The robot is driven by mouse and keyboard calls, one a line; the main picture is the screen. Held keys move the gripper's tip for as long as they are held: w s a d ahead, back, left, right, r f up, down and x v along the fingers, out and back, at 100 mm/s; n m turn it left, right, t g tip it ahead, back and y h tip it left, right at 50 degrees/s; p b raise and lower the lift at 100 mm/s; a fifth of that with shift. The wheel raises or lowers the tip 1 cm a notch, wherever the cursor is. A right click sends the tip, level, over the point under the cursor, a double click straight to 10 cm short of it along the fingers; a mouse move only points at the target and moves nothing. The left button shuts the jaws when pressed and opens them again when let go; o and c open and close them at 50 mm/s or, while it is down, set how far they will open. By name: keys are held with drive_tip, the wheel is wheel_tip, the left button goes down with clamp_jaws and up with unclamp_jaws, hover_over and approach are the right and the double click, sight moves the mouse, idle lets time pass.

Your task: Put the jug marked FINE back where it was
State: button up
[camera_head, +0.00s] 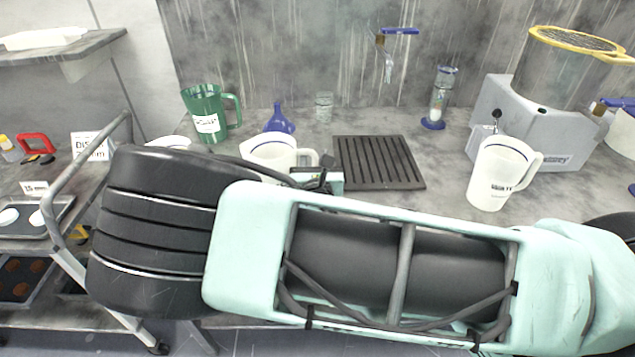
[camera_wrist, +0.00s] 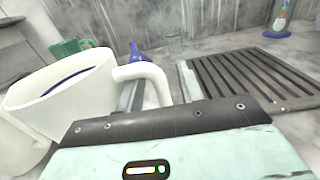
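A white jug (camera_head: 268,150) with a blue line inside its rim stands on the grey counter behind my arm. The wrist view shows this jug (camera_wrist: 70,100) close up at left, its handle reaching between my fingers. My gripper (camera_head: 322,172) is at the handle side; in the wrist view my fingertips (camera_wrist: 160,88) lie on either side of the handle. I cannot tell whether they press on it. No marking shows on this jug. A second white jug (camera_head: 497,175) stands upright at right, with a label too small to read.
A green jug (camera_head: 206,112), blue funnel (camera_head: 279,120) and clear glass (camera_head: 324,106) stand behind. A dark slatted mat (camera_head: 378,162) lies bare right of the gripper. A grey machine (camera_head: 530,130) stands at right. Another white rim (camera_head: 168,142) shows beyond my arm.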

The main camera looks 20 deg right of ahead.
drive_tip(key=shift+f+b, duration=0.4)
drive_tip(key=shift+b, duration=0.05)
drive_tip(key=b+v, duration=0.3)
drive_tip(key=v, duration=1.4)
drive_tip(key=s+d+m+g+h, duration=0.4)
drive_tip(key=s+d+m+g, duration=0.5)
drive_tip(key=s+m+g, duration=0.45)
drive_tip(key=s+a+r+m+g+y, duration=0.3)
drive_tip(key=s+a+r+m+y, duration=0.1)
drive_tip(key=a+r+m+y, duration=0.4)
drive_tip(key=a+m+y, duration=0.2)
drive_tip(key=m, duration=0.1)
drive_tip(key=shift+s+g, duration=0.15)
drive_tip(key=shift+g, duration=0.2)
